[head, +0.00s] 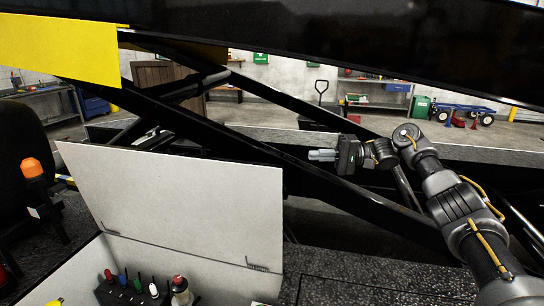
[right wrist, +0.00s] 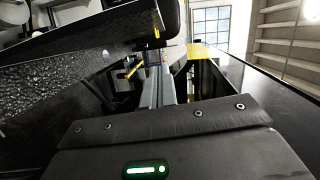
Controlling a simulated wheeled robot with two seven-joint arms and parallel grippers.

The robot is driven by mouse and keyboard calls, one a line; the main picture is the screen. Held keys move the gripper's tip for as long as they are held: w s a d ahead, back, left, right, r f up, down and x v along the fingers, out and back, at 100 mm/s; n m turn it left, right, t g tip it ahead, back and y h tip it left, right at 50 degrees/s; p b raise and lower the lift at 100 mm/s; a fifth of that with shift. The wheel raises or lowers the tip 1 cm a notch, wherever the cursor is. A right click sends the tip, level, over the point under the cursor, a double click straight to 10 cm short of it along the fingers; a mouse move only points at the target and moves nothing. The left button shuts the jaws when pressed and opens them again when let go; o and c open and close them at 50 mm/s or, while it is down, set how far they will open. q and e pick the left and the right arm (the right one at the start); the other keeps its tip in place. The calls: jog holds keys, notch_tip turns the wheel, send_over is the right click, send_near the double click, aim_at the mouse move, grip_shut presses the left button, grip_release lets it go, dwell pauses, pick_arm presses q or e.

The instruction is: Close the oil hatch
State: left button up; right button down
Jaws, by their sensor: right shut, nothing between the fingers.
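The hatch lid (head: 180,205) is a pale, flat panel standing open in the head view, tilted up from hinges along its lower edge. Below it is the open compartment (head: 72,276), with a dark rack of small coloured-top bottles (head: 132,290) inside. My right gripper (head: 315,155) is shut and empty, to the right of the lid's upper right corner and apart from it in the picture. Its closed fingers (right wrist: 157,85) also show in the right wrist view. My left gripper is not in view.
Black diagonal beams (head: 270,150) cross behind the lid and my right arm. A large black boom (head: 350,40) runs overhead. An orange beacon (head: 34,168) and a dark seat stand at the left. Dark textured deck (head: 385,287) lies right of the compartment.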

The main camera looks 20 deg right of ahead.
pick_arm(q)
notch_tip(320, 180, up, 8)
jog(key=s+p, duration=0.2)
jog(key=p, duration=0.5)
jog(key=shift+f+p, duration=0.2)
jog(key=shift+p, duration=0.15)
pick_arm(e)
jog(key=a, duration=1.1)
jog(key=shift+w+a+f, duration=0.2)
jog(key=shift+a, duration=0.2)
